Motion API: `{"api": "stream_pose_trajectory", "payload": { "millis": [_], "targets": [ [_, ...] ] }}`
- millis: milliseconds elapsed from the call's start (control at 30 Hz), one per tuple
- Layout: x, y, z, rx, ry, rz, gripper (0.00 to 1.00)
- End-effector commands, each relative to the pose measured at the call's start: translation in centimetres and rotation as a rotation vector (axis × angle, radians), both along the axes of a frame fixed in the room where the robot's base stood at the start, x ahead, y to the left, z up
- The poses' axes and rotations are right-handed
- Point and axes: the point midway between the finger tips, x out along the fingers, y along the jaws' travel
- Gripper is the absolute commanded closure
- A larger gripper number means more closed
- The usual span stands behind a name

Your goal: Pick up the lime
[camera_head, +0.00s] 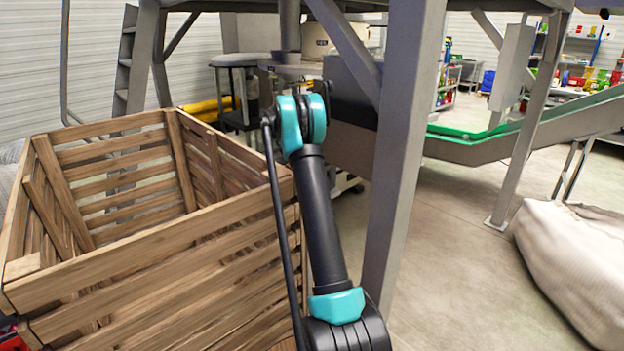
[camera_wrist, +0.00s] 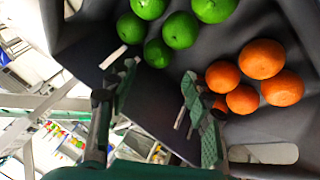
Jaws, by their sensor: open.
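Several green limes (camera_wrist: 180,30) lie together in a dark grey container (camera_wrist: 285,25) at the top of the wrist view. The lowest lime (camera_wrist: 157,53) in the picture lies just beyond the gap between my fingertips. My gripper (camera_wrist: 158,76) is open and empty, its two green ribbed fingers spread apart, with no lime between them. The head view shows neither the limes nor my gripper; only my arm shows there.
Several oranges (camera_wrist: 262,59) lie to the right of the limes, close to my right finger. A slatted wooden crate (camera_head: 150,262) stands left of my arm in the head view. A grey metal post (camera_head: 404,150) stands right of it. A pale sack (camera_head: 580,262) lies far right.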

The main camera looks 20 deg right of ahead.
Motion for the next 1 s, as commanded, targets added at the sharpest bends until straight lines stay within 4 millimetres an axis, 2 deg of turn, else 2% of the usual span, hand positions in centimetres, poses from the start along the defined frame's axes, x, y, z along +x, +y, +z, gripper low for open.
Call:
{"api": "stream_pose_trajectory", "payload": {
  "millis": [100,367,667,900,1000],
  "targets": [
    [0.0,-0.6,-1.0,0.0,-0.001,-0.001,0.49],
    [-0.1,-1.3,-2.2,0.0,-0.001,-0.001,0.49],
    [-0.4,-3.2,-5.7,0.001,0.0,-0.001,0.49],
    [-0.4,-3.4,-6.0,0.001,0.0,-0.001,0.49],
    [-0.4,-3.4,-5.9,0.001,0.0,-0.001,0.6]
  ]
}}
